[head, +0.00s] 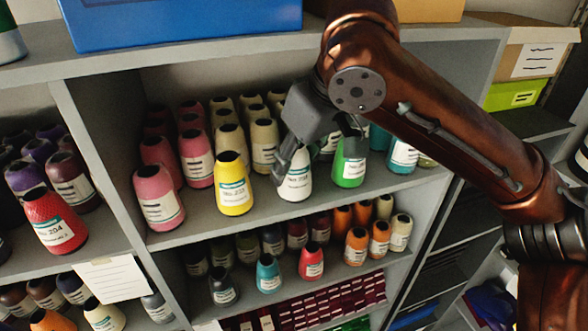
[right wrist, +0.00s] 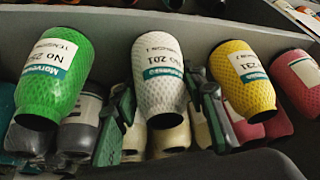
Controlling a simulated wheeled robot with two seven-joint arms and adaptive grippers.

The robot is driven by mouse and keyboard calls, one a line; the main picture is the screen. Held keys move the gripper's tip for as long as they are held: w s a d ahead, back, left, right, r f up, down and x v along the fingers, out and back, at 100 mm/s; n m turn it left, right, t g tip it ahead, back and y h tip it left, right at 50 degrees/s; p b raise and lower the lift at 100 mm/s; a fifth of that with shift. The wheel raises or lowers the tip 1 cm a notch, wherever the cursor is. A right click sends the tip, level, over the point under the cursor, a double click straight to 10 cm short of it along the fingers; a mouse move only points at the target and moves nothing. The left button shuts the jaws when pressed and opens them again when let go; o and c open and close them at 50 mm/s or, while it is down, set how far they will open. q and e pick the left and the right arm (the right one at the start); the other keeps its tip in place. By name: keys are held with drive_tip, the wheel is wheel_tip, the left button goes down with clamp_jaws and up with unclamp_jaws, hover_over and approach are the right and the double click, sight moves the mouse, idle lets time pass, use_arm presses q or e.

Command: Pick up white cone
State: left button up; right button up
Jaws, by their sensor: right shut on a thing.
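The white cone (head: 296,184) with a teal-and-white label stands upright on the middle shelf, between a yellow and a green cone. My right gripper (head: 292,164) reaches down to it from above and hides its upper part. In the right wrist view, the white cone (right wrist: 160,78) lies between the two fingers (right wrist: 168,105), one on each side, and the gripper is shut on it. I cannot tell whether its base is still touching the shelf. My left gripper is not in view.
The yellow cone (head: 233,190) and the green cone (head: 349,168) stand close on either side. Several cream cones stand behind. A blue bin (head: 180,22) sits on the top shelf. The shelf's front edge (head: 250,222) and left divider (head: 100,150) bound the bay.

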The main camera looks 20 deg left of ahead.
drive_tip(key=shift+r+b, duration=0.25)
drive_tip(key=shift+b, duration=0.25)
drive_tip(key=s+d+b, duration=0.6)
drive_tip(key=s+d, duration=0.4)
drive_tip(key=d, duration=0.5)
idle(0.8)
